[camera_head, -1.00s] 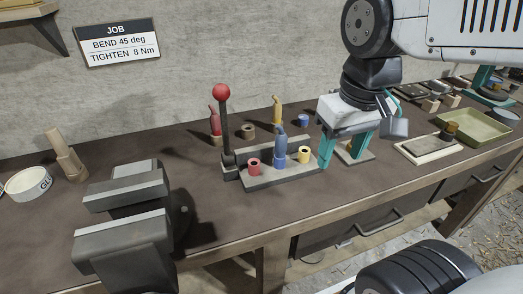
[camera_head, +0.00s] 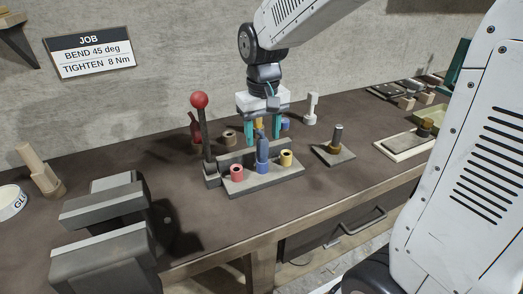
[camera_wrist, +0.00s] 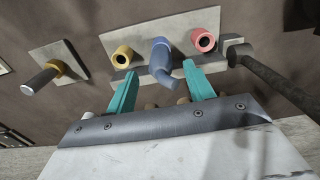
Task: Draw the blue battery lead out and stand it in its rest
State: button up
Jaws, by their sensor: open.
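The blue battery lead (camera_head: 262,147) stands upright in the blue middle socket (camera_head: 263,168) of a grey block (camera_head: 282,177), between a red socket (camera_head: 237,172) and a yellow socket (camera_head: 286,158). My gripper (camera_head: 263,143) points down over the block, its teal fingers open and on either side of the lead's upper part. In the wrist view the lead (camera_wrist: 162,60) shows between the fingertips, with a gap on each side. A small blue ring (camera_head: 286,125), which looks like the blue rest, sits behind the block, partly hidden by my gripper.
A lever with a red ball (camera_head: 199,100) rises at the block's left end. Behind stand a red lead (camera_head: 194,128), a brown ring (camera_head: 230,137) and a yellow lead (camera_head: 259,123), mostly hidden. A plate with a post (camera_head: 336,146) is at right; a vise (camera_head: 100,220) is front left.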

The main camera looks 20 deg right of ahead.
notch_tip(320, 180, down, 4)
jog(key=shift+s+a+f, duration=0.1)
grip_shut()
dwell(0.4)
jog(key=shift+r, duration=0.55)
jog(key=r, duration=0.2)
jog(key=s, duration=0.1)
jog(key=shift+a+r, duration=0.35)
jog(key=shift+r, duration=0.05)
jog(key=s+a, duration=0.3)
jog(key=s, duration=0.3)
jog(key=s+a+r, duration=0.1)
jog(key=s+a, duration=0.1)
jog(key=s, duration=0.5)
jog(key=shift+s+a, duration=0.3)
jog(key=shift+a, duration=0.1)
jog(key=shift+r, duration=0.1)
